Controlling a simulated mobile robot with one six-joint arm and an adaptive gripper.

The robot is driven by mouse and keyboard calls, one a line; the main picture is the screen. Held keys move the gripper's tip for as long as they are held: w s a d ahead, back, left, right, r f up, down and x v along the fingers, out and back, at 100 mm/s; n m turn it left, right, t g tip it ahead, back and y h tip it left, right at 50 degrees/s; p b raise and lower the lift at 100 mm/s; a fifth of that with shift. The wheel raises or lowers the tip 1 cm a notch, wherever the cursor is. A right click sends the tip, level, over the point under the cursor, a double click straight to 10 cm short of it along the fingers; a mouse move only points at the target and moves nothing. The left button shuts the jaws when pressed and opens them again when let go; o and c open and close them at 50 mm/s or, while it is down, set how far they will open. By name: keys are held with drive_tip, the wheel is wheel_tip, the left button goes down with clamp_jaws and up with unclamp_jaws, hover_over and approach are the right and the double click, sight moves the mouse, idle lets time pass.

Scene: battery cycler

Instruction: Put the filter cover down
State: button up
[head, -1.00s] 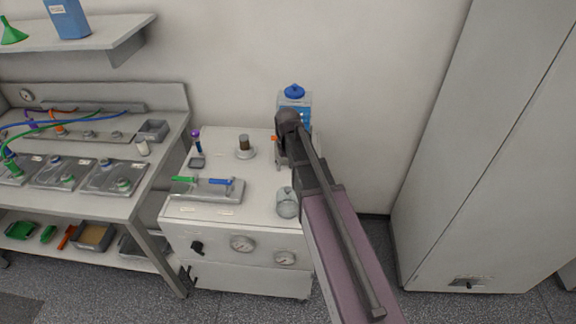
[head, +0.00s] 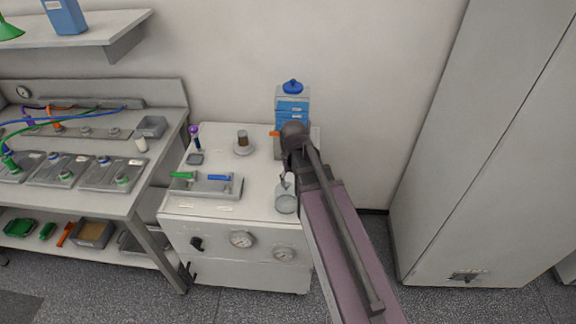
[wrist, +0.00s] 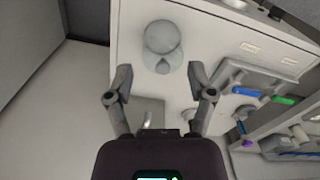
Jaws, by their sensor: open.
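The filter cover (head: 286,203), a clear glass-like dome, stands on the white cabinet top near its front edge. In the wrist view the cover (wrist: 163,37) lies just beyond the fingertips, with its small knob (wrist: 163,67) toward me. My gripper (wrist: 161,76) is open, its two fingers apart on either side of the knob, with nothing held. In the head view my gripper (head: 287,182) is at the top of the cover, partly hidden by my arm. The brown filter (head: 242,138) stands uncovered on a round pale base further back.
A grey tray with green and blue handles (head: 207,186) lies left of the cover. A blue-capped bottle unit (head: 292,102) stands at the back, partly behind my arm. A purple-topped tool (head: 195,136) stands at the back left. The cabinet top (head: 253,183) between tray and cover is clear.

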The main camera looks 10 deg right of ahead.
drive_tip(key=s, duration=0.7)
drive_tip(key=shift+s, duration=0.2)
drive_tip(key=shift+f+b, duration=0.55)
drive_tip(key=shift+f, duration=0.05)
